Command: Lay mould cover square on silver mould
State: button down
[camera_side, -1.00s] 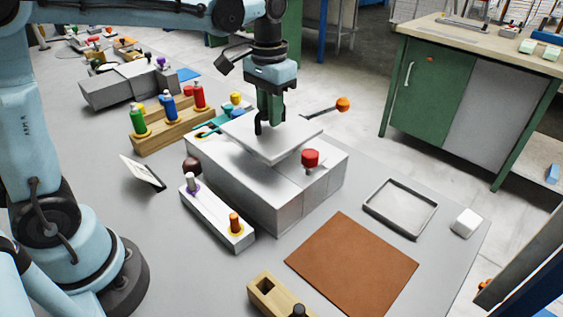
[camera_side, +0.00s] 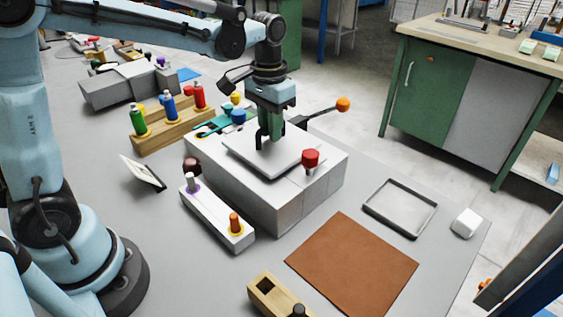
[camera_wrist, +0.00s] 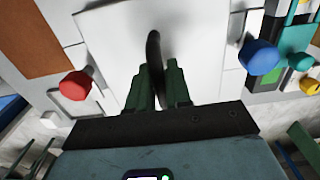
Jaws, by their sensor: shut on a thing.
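The mould cover (camera_side: 292,161) is a pale flat plate with a dark curved handle. It also shows in the wrist view (camera_wrist: 200,50), with its handle (camera_wrist: 153,50) standing up between my fingers. My gripper (camera_side: 268,142) is shut on that handle, pointing down; its green fingers (camera_wrist: 160,88) show in the wrist view. The block's top under the cover is hidden.
A red knob (camera_side: 310,158) stands close to the cover's right corner, and a blue knob (camera_side: 238,116) behind it. An orange-tipped lever (camera_side: 343,104) sticks out behind. A brown mat (camera_side: 352,262), an empty grey tray (camera_side: 400,208) and a white block (camera_side: 466,222) lie right and in front.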

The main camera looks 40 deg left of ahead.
jog(key=shift+f, duration=0.55)
jog(key=c, duration=1)
grip_release()
jog(key=shift+o, duration=0.2)
jog(key=shift+t, duration=0.3)
jog(key=r, duration=0.7)
jog(key=s+r, duration=0.1)
jog(key=r, duration=0.3)
jog(key=shift+s+r, duration=0.1)
jog(key=shift+r, duration=0.25)
jog(key=s+f+t, duration=0.2)
jog(key=s, duration=0.1)
jog(key=s+f+t, duration=0.2)
jog(key=s+f, duration=0.1)
jog(key=s+a+f+t, duration=0.1)
jog(key=s+f+t, duration=0.1)
jog(key=s+f, duration=0.1)
jog(key=shift+s+f+t, duration=0.3)
jog(key=shift+s+f, duration=0.1)
jog(key=shift+f, duration=0.2)
